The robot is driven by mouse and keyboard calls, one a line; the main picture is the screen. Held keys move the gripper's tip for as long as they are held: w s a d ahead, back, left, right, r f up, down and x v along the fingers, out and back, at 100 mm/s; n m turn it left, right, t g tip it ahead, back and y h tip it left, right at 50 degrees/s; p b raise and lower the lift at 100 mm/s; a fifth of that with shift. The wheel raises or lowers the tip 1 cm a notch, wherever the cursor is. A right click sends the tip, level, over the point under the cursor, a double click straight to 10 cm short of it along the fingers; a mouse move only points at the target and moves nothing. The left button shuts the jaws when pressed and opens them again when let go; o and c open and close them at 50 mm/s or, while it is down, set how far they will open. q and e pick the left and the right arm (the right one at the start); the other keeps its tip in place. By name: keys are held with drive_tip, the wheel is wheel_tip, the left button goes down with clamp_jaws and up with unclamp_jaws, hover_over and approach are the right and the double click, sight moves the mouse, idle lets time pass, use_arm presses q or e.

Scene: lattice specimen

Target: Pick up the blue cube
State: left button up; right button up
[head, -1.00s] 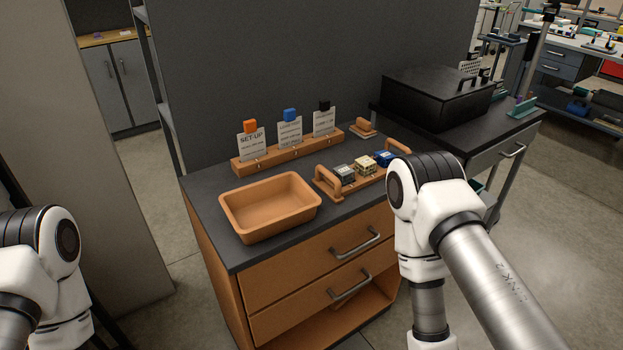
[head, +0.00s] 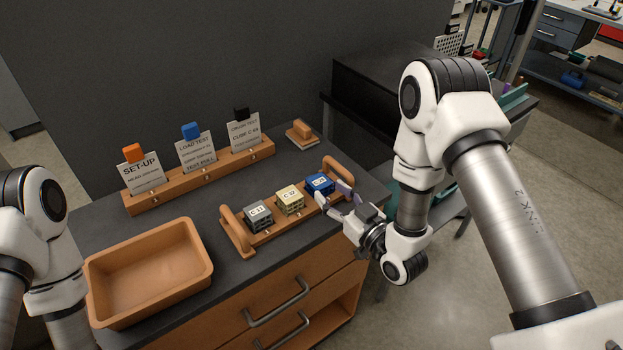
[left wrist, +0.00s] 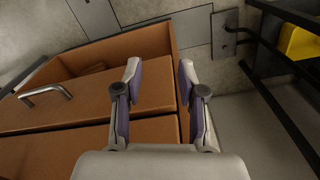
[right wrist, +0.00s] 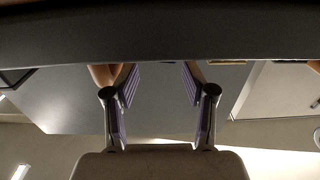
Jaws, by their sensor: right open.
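The blue cube (head: 320,184) sits at the right end of a wooden carrier (head: 238,231) with two handles. A cream cube (head: 289,199) and a grey cube (head: 258,216) sit to its left in the same carrier. My right gripper (head: 337,196) is open and empty, close to the blue cube on its front right side. The right wrist view shows its two fingers (right wrist: 155,82) spread, with the dark counter edge across the top; the cube is not clear there. My left gripper (left wrist: 157,78) is open and empty in the left wrist view, near the drawer fronts.
An empty wooden tray (head: 150,270) stands at the left of the dark counter. A wooden rack (head: 200,185) with several cards and coloured clips stands behind. A small wooden block (head: 300,131) lies at the back right. Drawer handles (head: 278,303) stick out from the front.

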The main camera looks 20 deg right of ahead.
sight(326, 186)
drive_tip(key=shift+w+a+r+p, duration=0.15)
drive_tip(key=shift+w+p, duration=0.15)
drive_tip(key=shift+w, duration=0.25)
drive_tip(key=shift+w+a+r+p, duration=0.15)
drive_tip(key=shift+w+p, duration=0.15)
drive_tip(key=shift+w, duration=0.25)
drive_tip(key=shift+w+a+f, duration=0.15)
drive_tip(key=shift+w, duration=0.35)
drive_tip(key=shift+w+a+f, duration=0.1)
drive_tip(key=shift+w+a, duration=0.05)
drive_tip(key=shift+w, duration=0.3)
drive_tip(key=shift+w+a+f, duration=0.1)
drive_tip(key=c, duration=0.7)
